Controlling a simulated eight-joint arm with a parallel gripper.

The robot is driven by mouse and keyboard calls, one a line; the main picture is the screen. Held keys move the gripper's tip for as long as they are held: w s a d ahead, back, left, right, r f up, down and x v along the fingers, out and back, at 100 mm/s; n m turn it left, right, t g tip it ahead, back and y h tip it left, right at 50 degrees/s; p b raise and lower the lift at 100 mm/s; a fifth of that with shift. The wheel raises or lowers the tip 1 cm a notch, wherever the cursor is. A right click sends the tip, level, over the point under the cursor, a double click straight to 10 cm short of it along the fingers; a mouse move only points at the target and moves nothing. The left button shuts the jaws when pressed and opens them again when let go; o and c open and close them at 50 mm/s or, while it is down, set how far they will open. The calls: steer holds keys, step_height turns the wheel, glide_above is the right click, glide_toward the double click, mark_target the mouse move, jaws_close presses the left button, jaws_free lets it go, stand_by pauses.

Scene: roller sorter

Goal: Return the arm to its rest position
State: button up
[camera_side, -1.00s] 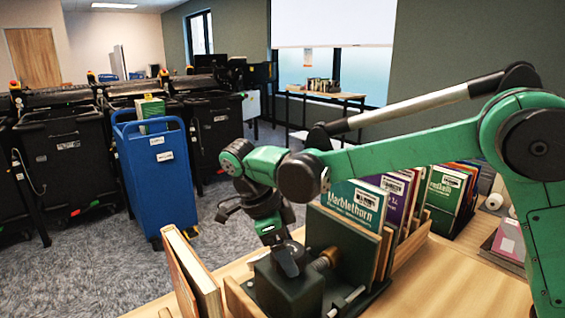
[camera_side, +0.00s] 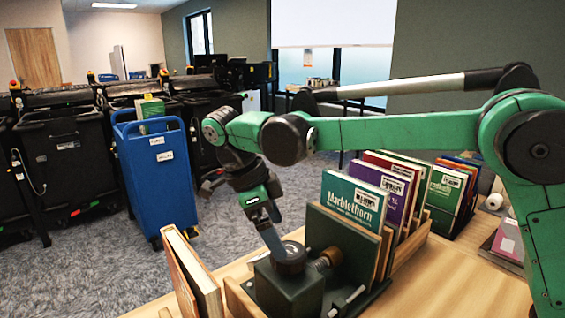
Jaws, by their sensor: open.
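My green arm reaches in from the right, and my gripper (camera_side: 274,238) hangs at its end, tilted, pointing down. It is open, though only one blue-grey finger shows clearly and the other is hard to make out. The fingertips are close above the dark knob (camera_side: 290,258) on top of a dark green block (camera_side: 288,288). I cannot tell whether a finger touches the knob. Nothing is seen held in my gripper.
A wooden crate of upright books (camera_side: 405,250) stands right of the block. Another book row (camera_side: 450,200) is behind it. A tan book (camera_side: 190,270) stands at the left front. A blue cart (camera_side: 155,180) is on the floor beyond. Table space (camera_side: 440,290) is clear at front right.

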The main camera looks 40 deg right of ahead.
steer(key=shift+w+a+r, duration=0.1)
steer(key=shift+a+r, duration=0.05)
steer(key=shift+r, duration=0.3)
steer(key=shift+s+d+r+n+t, duration=0.15)
steer(key=shift+d+n, duration=0.1)
steer(key=shift+n, duration=0.15)
steer(key=shift+s+d+f+n+t, duration=0.1)
steer(key=shift+d+n+t, duration=0.1)
steer(key=shift+n, duration=0.2)
steer(key=s+d+f+n+t+y, duration=0.1)
steer(key=s+d+n+t, duration=0.2)
steer(key=n, duration=0.8)
steer(key=s+d+f+n+t+y, duration=0.2)
steer(key=s+d+n+t, duration=0.2)
steer(key=n, duration=0.8)
steer(key=shift+s+d+f+t+y, duration=0.2)
steer(key=shift+s+t+y, duration=0.15)
steer(key=shift+t, duration=0.7)
steer(key=shift+n, duration=0.3)
